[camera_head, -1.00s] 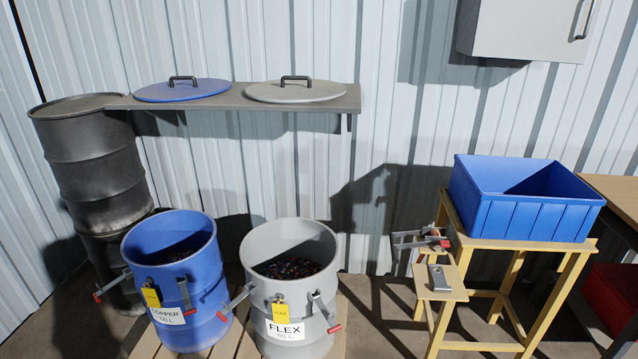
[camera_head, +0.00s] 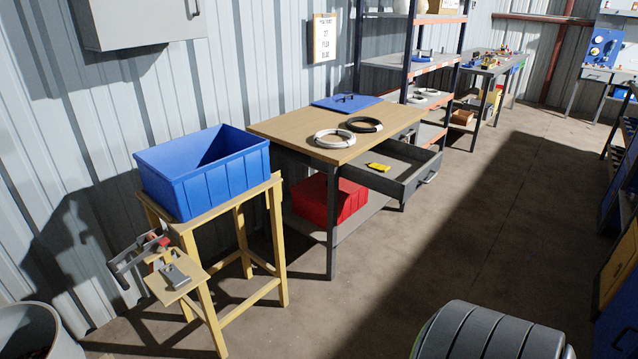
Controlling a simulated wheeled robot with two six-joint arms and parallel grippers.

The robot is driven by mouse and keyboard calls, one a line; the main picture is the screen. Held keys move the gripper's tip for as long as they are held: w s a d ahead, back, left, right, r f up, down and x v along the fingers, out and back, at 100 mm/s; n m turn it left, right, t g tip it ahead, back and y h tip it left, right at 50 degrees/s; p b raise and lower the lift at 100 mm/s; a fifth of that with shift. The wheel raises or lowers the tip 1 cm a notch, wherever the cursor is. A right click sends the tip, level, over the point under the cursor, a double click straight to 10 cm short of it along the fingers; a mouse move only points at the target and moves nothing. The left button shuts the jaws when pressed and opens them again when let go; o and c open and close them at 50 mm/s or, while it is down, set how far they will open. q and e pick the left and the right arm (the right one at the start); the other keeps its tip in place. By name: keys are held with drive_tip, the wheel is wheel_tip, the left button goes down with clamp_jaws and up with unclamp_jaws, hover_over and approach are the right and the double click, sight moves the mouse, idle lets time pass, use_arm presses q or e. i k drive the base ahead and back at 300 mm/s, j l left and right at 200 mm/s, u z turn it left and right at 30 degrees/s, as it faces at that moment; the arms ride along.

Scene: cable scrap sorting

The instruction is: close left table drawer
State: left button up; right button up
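A wooden-topped table (camera_head: 285,127) stands in the middle of the view. A grey drawer (camera_head: 412,182) under its top is pulled out toward the front right. Its dark handle (camera_head: 428,177) is on the drawer front. A yellow object (camera_head: 378,167) lies in the open drawer. I see only this one drawer in the table. Neither of my grippers shows in the view.
Coils of white cable (camera_head: 334,139) and black cable (camera_head: 364,125) lie on the tabletop near a blue lid (camera_head: 346,103). A red bin (camera_head: 313,200) sits below. A blue bin (camera_head: 225,180) on a yellow stand (camera_head: 276,205) is at left. The floor (camera_head: 480,235) before the drawer is clear.

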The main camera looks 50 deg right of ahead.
sight(412, 166)
drive_tip(key=z, duration=2.3)
drive_tip(key=i+j, duration=0.15)
drive_tip(key=i, duration=0.65)
drive_tip(key=j+u, duration=0.05)
